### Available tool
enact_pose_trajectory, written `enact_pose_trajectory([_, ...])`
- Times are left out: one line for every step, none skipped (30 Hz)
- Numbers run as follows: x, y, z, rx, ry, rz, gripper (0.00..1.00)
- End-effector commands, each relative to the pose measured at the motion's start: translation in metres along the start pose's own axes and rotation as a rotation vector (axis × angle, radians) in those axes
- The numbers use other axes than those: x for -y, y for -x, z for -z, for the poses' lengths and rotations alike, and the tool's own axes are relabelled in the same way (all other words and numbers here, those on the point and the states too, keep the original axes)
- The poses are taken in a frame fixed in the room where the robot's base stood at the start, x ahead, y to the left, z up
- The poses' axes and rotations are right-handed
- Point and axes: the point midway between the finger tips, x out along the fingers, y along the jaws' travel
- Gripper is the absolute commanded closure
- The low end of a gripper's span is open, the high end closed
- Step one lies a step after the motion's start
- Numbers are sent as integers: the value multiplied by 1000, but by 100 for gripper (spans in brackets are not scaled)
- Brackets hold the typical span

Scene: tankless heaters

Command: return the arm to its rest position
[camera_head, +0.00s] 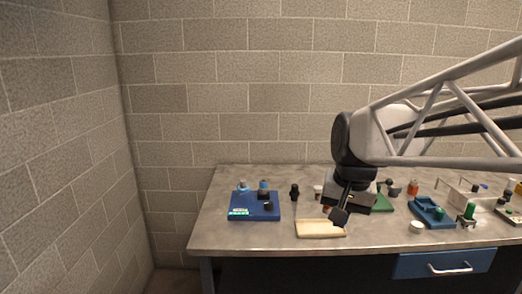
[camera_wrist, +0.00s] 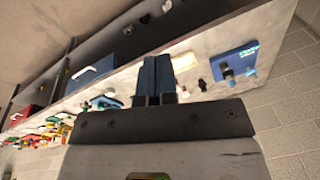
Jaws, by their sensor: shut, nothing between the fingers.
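My gripper (camera_head: 340,217) hangs above the grey workbench (camera_head: 227,184), over the right end of a cream board (camera_head: 317,228) in the head view. Its fingers are together and hold nothing. In the wrist view the closed gripper (camera_wrist: 155,80) shows as two dark fingers side by side, with part of the bench behind them. My arm comes in from the right edge of the head view and hides part of the bench and the wall.
A blue device (camera_head: 254,207) with a green display stands left of my gripper. To the right are a blue tray (camera_head: 431,213), a clear bin (camera_head: 468,198) and several small bottles. A blue drawer (camera_head: 444,263) is under the front edge. The bench's left end is clear.

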Motion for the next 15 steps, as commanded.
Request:
enact_pose_trajectory([-7, -2, -13, -9, 20, -4, 100])
enact_pose_trajectory([-10, -3, -20, -14, 33, -6, 100])
enact_pose_trajectory([-15, -6, -30, -18, 51, -10, 100])
enact_pose_trajectory([-18, -7, -36, -23, 63, -12, 100])
enact_pose_trajectory([-22, -9, -44, -27, 76, -15, 100])
enact_pose_trajectory([-26, -11, -52, -33, 93, -18, 100])
enact_pose_trajectory([-30, -13, -60, -37, 106, -21, 100])
enact_pose_trajectory([-33, -16, -66, -41, 120, -24, 100])
enact_pose_trajectory([-38, -18, -76, -47, 136, -28, 100])
enact_pose_trajectory([-41, -21, -82, -50, 150, -31, 100])
enact_pose_trajectory([-44, -23, -89, -54, 163, -34, 100])
enact_pose_trajectory([-49, -26, -98, -59, 180, -37, 100])
enact_pose_trajectory([-52, -29, -104, -63, 192, -40, 100])
enact_pose_trajectory([-55, -32, -110, -67, 203, -43, 100])
enact_pose_trajectory([-58, -34, -118, -71, 219, -46, 100])
